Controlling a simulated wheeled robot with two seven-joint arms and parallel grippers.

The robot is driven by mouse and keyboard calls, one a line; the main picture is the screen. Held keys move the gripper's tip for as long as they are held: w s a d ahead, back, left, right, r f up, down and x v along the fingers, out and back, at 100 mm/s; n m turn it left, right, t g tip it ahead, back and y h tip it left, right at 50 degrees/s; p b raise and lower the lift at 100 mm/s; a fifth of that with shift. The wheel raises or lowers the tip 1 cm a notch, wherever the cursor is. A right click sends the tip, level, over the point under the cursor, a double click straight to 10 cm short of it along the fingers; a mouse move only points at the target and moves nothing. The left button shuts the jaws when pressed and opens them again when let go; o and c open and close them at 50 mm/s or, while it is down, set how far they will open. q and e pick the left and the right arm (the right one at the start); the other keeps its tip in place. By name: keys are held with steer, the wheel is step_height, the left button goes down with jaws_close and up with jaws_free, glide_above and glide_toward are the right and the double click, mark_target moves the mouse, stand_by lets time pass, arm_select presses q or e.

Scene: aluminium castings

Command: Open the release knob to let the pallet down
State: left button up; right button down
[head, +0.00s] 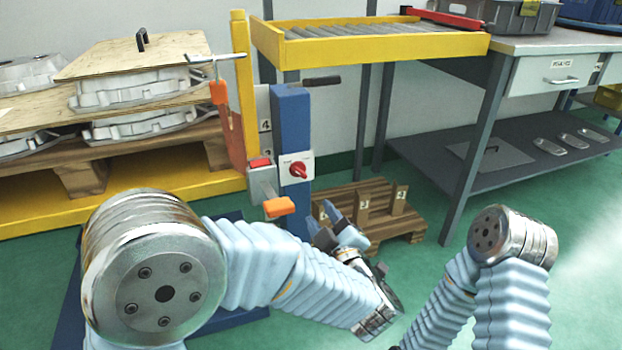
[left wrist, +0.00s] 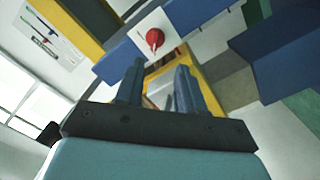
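The red release knob (head: 298,170) sits on a white plate on the front of a blue post (head: 291,120). In the left wrist view the knob (left wrist: 154,40) shows beyond the fingertips, with clear space between. My left gripper (head: 334,222) is below and right of the knob, its fingers apart and nothing between them. The left wrist view also shows the parted fingers (left wrist: 158,82). A wooden pallet (head: 130,150) stands on a yellow platform (head: 130,202) at the left, loaded with aluminium castings (head: 140,90) and plywood sheets. My right gripper is out of view.
An orange lever (head: 278,207) and a grey box with a red top (head: 262,180) sit left of the knob. A small slatted wooden pallet (head: 378,212) lies on the floor behind my left gripper. A yellow roller conveyor (head: 375,46) and a workbench (head: 545,45) stand behind.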

mark_target(301, 175)
arm_select(q)
steer(key=shift+n, duration=0.3)
steer(key=x, duration=0.8)
steer(key=r+x, duration=0.1)
steer(key=x, duration=0.4)
steer(key=shift+w+r, duration=0.15)
jaws_close()
